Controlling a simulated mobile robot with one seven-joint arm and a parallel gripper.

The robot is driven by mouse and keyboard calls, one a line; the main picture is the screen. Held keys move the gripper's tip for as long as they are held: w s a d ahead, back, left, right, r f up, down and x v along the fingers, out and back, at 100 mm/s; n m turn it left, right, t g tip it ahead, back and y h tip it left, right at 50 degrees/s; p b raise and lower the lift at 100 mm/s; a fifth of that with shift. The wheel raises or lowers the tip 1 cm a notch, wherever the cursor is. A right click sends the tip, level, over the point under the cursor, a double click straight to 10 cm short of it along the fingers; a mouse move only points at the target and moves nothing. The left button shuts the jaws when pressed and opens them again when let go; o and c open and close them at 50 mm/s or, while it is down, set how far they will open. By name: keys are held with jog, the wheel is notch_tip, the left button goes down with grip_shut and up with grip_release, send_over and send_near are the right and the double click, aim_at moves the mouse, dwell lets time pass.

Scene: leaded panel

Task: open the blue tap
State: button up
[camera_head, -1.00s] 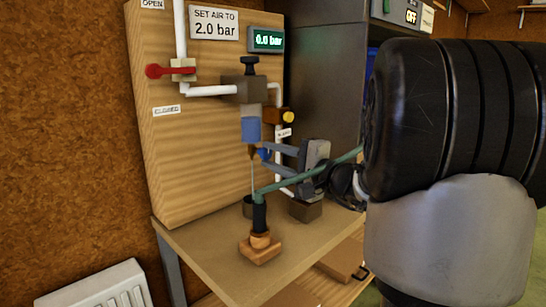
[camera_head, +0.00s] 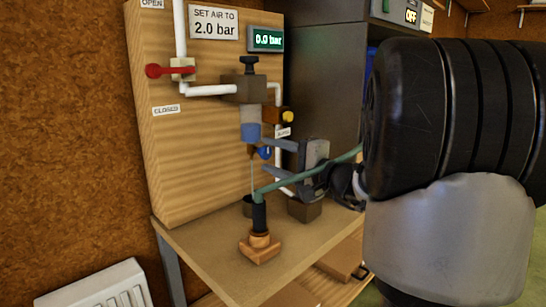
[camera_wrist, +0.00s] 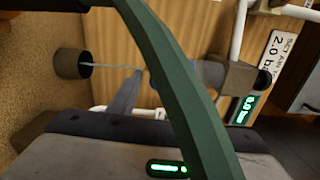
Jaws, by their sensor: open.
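The blue tap (camera_head: 265,152) is a small blue lever under the clear bowl (camera_head: 250,121) on the wooden panel. The bowl holds blue liquid in its lower part. A thin pale stream runs from beneath it to a dark cup (camera_head: 247,207); the stream also shows in the wrist view (camera_wrist: 112,67). My gripper (camera_head: 272,160) comes from the right, open, with its fingertips close to the tap. I cannot tell whether they touch it.
A green curved bar (camera_head: 310,172) rises from a dark post on a wooden block (camera_head: 259,250) and crosses before my gripper. A red lever (camera_head: 158,71), a yellow-ended fitting (camera_head: 287,116) and a display reading 0.0 bar (camera_head: 266,40) are on the panel. The bench's front left is clear.

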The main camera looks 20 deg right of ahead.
jog(key=p+v, duration=0.1)
jog(key=v, duration=1.6)
jog(key=shift+s+p, duration=0.25)
jog(key=shift+p, duration=0.1)
jog(key=shift+d, duration=0.1)
